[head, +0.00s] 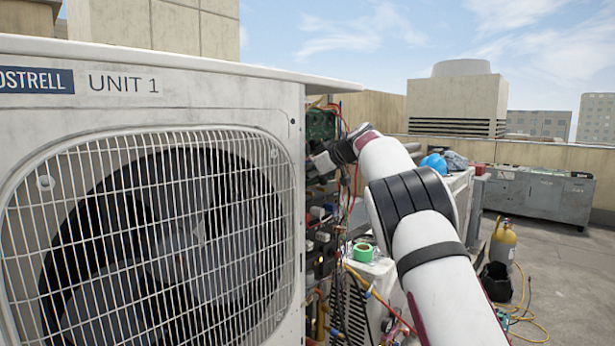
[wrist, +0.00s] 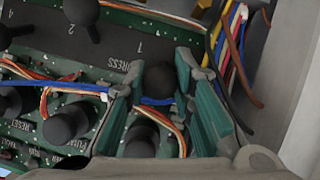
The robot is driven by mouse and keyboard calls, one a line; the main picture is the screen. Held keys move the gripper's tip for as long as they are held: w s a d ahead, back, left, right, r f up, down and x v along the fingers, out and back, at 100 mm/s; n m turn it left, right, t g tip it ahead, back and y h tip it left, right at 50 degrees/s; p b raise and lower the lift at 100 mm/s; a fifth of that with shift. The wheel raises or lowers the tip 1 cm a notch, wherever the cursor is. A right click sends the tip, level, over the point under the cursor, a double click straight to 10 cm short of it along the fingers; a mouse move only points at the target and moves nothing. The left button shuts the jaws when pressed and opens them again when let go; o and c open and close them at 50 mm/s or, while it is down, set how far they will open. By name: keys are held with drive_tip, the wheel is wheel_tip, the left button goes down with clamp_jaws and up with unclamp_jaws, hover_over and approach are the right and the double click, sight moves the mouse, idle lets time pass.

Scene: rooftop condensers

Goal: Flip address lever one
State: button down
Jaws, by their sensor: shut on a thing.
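A black knob, address lever one (wrist: 160,78), stands on a green circuit board (wrist: 30,128) in the wrist view. The figure 1 and part of the word "ADDRESS" are printed upside down beside it. My gripper (wrist: 161,66) has its two teal-padded fingers on either side of this knob and is shut on it. The fingers hide the lever's sides, and I cannot tell which way it is thrown. In the head view my gripper (head: 322,160) reaches into the open side of the condenser marked UNIT 1 (head: 200,85); the lever is too small to tell there.
Other black knobs (wrist: 68,122) stand close by on the board. Colored wires (wrist: 225,45) run right of the fingers, and a blue wire (wrist: 60,87) crosses left of them. A pale panel edge (wrist: 285,70) stands at right. Green tape (head: 363,252) lies below my arm.

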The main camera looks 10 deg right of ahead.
drive_tip(key=shift+a+r, duration=0.1)
idle(0.6)
drive_tip(key=c, duration=1.3)
unclamp_jaws()
drive_tip(key=shift+c, duration=0.2)
drive_tip(key=shift+g, duration=0.3)
drive_tip(key=v, duration=1.2)
drive_tip(key=shift+a, duration=0.1)
